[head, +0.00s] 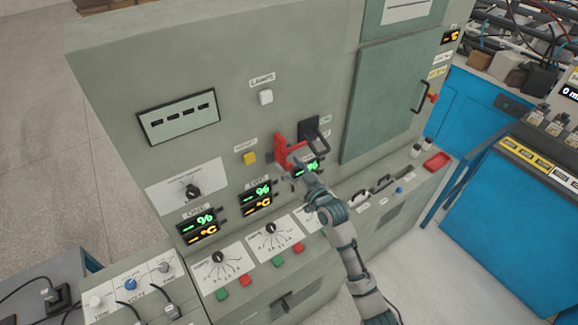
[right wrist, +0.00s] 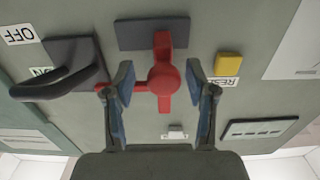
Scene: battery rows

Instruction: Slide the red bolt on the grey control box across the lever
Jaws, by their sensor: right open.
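The grey control box (head: 240,60) fills the middle of the head view. The red bolt (head: 281,151) sits on its front panel, just left of the dark lever (head: 318,143). In the right wrist view the red bolt (right wrist: 164,80) has a round knob and a thin rod reaching toward the black lever handle (right wrist: 60,84). My right gripper (head: 299,174) is at the panel by the bolt. In the right wrist view its open fingers (right wrist: 160,82) stand on either side of the red knob. Contact cannot be told. My left gripper is not in view.
A yellow button (head: 250,158) and a white lamp button (head: 266,97) are left of and above the bolt. Green and orange displays (head: 257,195) lie below. A cabinet door with a black handle (head: 421,97) is to the right. Blue equipment (head: 510,185) stands further right.

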